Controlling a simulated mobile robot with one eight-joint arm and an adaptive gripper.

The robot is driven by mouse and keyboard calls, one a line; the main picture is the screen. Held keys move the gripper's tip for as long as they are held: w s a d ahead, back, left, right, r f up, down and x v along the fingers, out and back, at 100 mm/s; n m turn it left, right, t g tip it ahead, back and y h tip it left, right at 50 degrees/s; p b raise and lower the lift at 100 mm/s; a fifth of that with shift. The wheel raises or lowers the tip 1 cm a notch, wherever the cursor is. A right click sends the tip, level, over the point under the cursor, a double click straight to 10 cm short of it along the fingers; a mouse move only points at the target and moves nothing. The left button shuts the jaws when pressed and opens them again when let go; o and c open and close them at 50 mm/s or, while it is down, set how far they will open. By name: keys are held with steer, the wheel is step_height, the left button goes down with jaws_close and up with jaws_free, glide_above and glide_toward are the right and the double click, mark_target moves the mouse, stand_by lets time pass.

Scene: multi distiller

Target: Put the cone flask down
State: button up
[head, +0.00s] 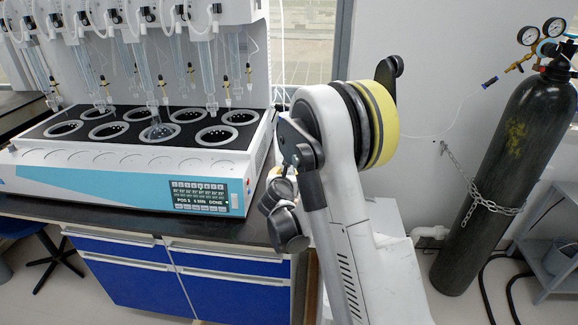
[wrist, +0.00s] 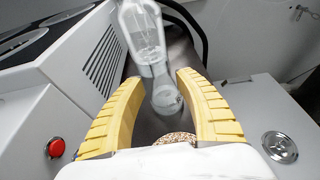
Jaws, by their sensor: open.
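In the wrist view a clear glass flask (wrist: 142,30) lies between and beyond the fingertips of my gripper (wrist: 158,77). Its glass narrows and then widens again at the lower end, close to the fingers. The two yellow fingers are spread apart, with visible gaps to the glass. I cannot tell exactly what the flask rests on. A brown speckled, cork-like piece (wrist: 175,138) shows between the finger bases. In the head view my arm hides most of the gripper, and this flask cannot be made out there.
The white and blue distiller (head: 120,185) stands on a dark bench with blue drawers (head: 235,297). Another glass vessel (head: 158,130) sits in one front well. The wrist view shows a red button (wrist: 56,147) on a side panel. A chained gas cylinder (head: 505,170) stands right.

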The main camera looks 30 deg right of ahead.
steer(key=s+a+r+m+g+y+p, duration=0.1)
steer(key=s+a+r+m, duration=0.25)
steer(key=s+m, duration=0.2)
steer(key=s+a+r+m+g+y, duration=0.1)
steer(key=s+a+r+m, duration=0.3)
steer(key=s, duration=0.3)
steer(key=s+a+r+m+g+y+p, duration=0.1)
steer(key=s+a+r+m+y, duration=0.1)
steer(key=s+r+m, duration=0.3)
steer(key=s+a+m+g+y, duration=0.1)
steer(key=s+a+m+y, duration=0.1)
steer(key=s+a+m, duration=0.2)
steer(key=s+a+m+y, duration=0.2)
steer(key=s+a+m, duration=0.3)
steer(key=s+m, duration=0.5)
steer(key=s, duration=0.4)
steer(key=shift+f+m+g, duration=0.3)
steer(key=shift+m+g, duration=0.05)
steer(key=shift+g, duration=0.05)
